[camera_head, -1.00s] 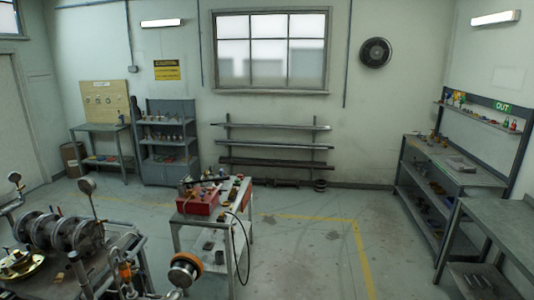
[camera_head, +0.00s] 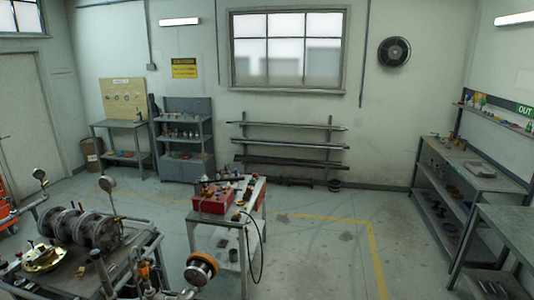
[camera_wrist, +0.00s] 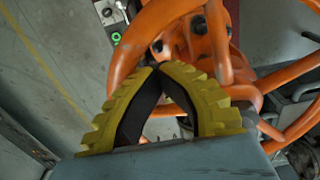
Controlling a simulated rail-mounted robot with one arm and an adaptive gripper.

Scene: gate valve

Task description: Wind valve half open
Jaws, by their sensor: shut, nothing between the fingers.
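An orange handwheel of thick tubes with a hub (camera_wrist: 205,35) fills the upper middle and right of the wrist view. My gripper (camera_wrist: 158,70) has yellow toothed fingers with dark inner pads. Its fingertips meet in front of the wheel's tubes, close to the hub, with nothing between them. I cannot tell whether they touch the wheel. In the head view, a grey flanged pipe body (camera_head: 90,228) lies on a workbench at the lower left. A small orange part (camera_head: 146,272) shows at that bench's right end. The gripper cannot be made out there.
A cart (camera_head: 228,226) with a red toolbox (camera_head: 212,200) stands right of the bench, a black cable hanging from it. Shelves and tables (camera_head: 500,225) line the right side. Floor right of the cart is clear.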

